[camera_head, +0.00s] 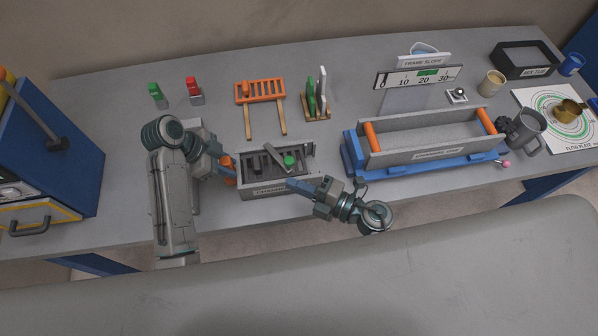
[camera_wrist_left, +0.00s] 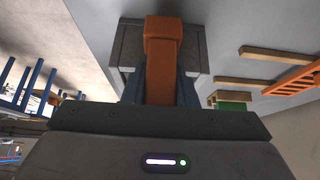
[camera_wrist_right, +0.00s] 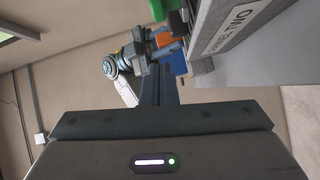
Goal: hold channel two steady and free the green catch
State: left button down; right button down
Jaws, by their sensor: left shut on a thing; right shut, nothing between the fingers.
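Channel two (camera_head: 262,190) is a grey open box with dark slots inside, at the front middle of the bench; its label also shows in the right wrist view (camera_wrist_right: 237,25). An orange handle (camera_wrist_left: 162,60) is at its left end. My left gripper (camera_head: 230,163) is shut on this handle. The green catch (camera_head: 290,160) sits on the box's upper right part, beside a grey bar; a green part shows at the top of the right wrist view (camera_wrist_right: 172,22). My right gripper (camera_head: 290,184) is shut and empty near the box's front wall, below the catch. Contact there cannot be told.
A longer grey channel (camera_head: 430,140) with orange end bars stands in a blue base (camera_head: 352,158) to the right. An orange rack (camera_head: 260,93) and a wooden stand (camera_head: 316,98) are behind. A blue cabinet (camera_head: 75,150) is at left.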

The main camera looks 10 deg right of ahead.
jog(key=v, duration=0.9)
jog(key=shift+w+d, duration=0.3)
jog(key=shift+d, duration=0.15)
jog(key=c, duration=1.9)
grip_release()
jog(key=shift+s+d, duration=0.1)
jog(key=shift+d, duration=0.05)
jog(key=o, duration=0.7)
jog(key=shift+m, duration=0.6)
jog(key=m+t, duration=0.1)
jog(key=m, duration=1.4)
send_near(293, 163)
jog(key=x, duration=1.1)
jog(key=shift+c, duration=0.5)
